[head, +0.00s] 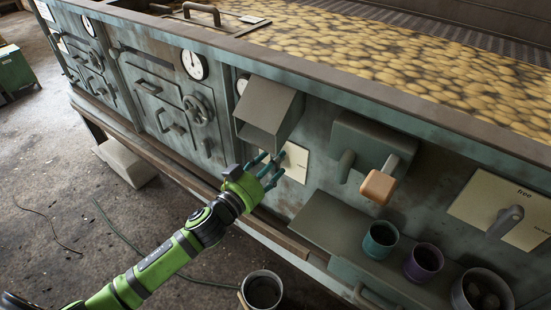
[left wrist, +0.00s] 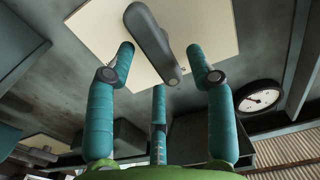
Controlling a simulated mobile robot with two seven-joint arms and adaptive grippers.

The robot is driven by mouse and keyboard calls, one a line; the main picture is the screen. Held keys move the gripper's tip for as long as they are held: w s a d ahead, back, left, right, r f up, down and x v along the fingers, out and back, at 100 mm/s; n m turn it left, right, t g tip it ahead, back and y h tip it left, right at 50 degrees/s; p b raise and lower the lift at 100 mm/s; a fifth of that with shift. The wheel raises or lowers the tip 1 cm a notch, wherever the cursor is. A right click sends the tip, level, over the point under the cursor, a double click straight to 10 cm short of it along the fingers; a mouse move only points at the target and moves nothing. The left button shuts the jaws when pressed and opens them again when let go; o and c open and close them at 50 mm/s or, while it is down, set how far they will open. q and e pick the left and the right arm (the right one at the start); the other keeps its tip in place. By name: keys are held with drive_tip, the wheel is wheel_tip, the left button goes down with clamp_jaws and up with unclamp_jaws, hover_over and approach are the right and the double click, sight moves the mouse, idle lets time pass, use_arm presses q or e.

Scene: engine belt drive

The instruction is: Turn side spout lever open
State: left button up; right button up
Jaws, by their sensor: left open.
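A cream plate (head: 297,163) is fixed on the machine's front, just below and right of a grey box-shaped spout (head: 268,108). My left gripper (head: 271,168) is in front of this plate, its green hand coming from the lower left. In the left wrist view a grey lever (left wrist: 152,42) sits on the cream plate (left wrist: 215,30), slanting down to the right. My left gripper's teal fingers (left wrist: 160,62) are spread, with the lever between the upper two in the picture. I cannot tell whether they touch it. In the head view my fingers mostly hide the lever. My right gripper is out of view.
A grey block with an orange-tan handle (head: 378,187) juts out to the right. Below it, a ledge holds a teal cup (head: 380,240), a purple cup (head: 423,262) and a grey pot (head: 482,292). A plate marked "free" (head: 520,205) carries another lever. A bucket (head: 262,289) stands below my arm.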

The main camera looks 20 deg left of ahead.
use_arm(q)
drive_tip(key=shift+w+d, duration=0.25)
drive_tip(key=shift+w, duration=0.35)
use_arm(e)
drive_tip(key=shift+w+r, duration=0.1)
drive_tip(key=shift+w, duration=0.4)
use_arm(q)
clamp_jaws()
